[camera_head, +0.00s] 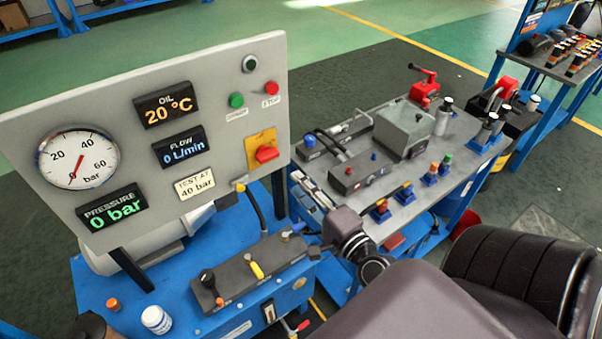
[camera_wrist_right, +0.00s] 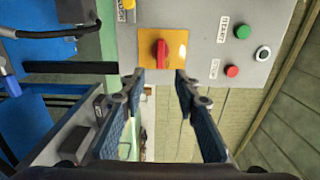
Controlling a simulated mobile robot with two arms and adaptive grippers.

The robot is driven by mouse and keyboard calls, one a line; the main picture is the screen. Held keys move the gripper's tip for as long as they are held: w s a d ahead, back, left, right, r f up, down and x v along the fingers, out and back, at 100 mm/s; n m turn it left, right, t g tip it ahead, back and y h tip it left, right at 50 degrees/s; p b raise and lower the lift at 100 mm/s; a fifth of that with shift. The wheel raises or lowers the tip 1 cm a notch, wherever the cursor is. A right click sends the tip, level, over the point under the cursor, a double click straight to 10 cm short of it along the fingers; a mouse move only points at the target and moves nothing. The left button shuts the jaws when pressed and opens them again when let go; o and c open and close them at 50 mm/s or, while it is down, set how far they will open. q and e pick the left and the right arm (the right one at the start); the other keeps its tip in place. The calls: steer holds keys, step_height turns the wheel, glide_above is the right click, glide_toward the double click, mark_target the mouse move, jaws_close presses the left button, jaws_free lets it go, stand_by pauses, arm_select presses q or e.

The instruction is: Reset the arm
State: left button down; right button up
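My right gripper (camera_wrist_right: 159,78) shows in the right wrist view with its two blue-padded fingers spread apart and nothing between them. Its fingers point toward the grey panel, with the red rotary switch (camera_wrist_right: 160,54) on its yellow plate beyond the gap; they look apart from it. In the head view my right arm comes in from the lower right, and its dark links hide part of the benches. My left gripper is not in view.
The gauge panel (camera_head: 130,95) stands on the blue bench at left; the same red switch (camera_head: 266,154) is at its right edge. A second bench (camera_head: 430,200) holds a grey box (camera_head: 403,127), a red vise (camera_head: 424,88) and several small fittings. Green floor lies open behind.

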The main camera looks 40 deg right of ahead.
stand_by(0.3)
steer(key=s+a+f+n+g+b, duration=0.1)
steer(key=s+a+f+n+g, duration=0.15)
steer(key=f, duration=1.15)
steer(key=s+a+f+n+g+y+b, duration=0.1)
steer(key=s+f+n+g, duration=0.25)
steer(key=f, duration=0.95)
steer(key=s+a+f+n+g+b, duration=0.15)
steer(key=s+f+n, duration=0.25)
steer(key=f, duration=1)
steer(key=s+a+f+n+g, duration=0.1)
steer(key=s+f+n+g, duration=0.2)
steer(key=s+f, duration=0.4)
steer(key=s+a+f+n+g+b, duration=0.1)
steer(key=s+a+f+n+g, duration=0.1)
steer(key=s+f, duration=0.5)
steer(key=s+a+f+n+g+b, duration=0.1)
steer(key=s+f+n+g, duration=0.3)
steer(key=s, duration=1)
step_height(320, 180, down, 4)
steer(key=shift+a+r+n, duration=0.1)
steer(key=shift+a+n, duration=0.35)
steer(key=shift+n, duration=0.75)
steer(key=shift+g, duration=0.25)
steer(key=shift+c, duration=0.6)
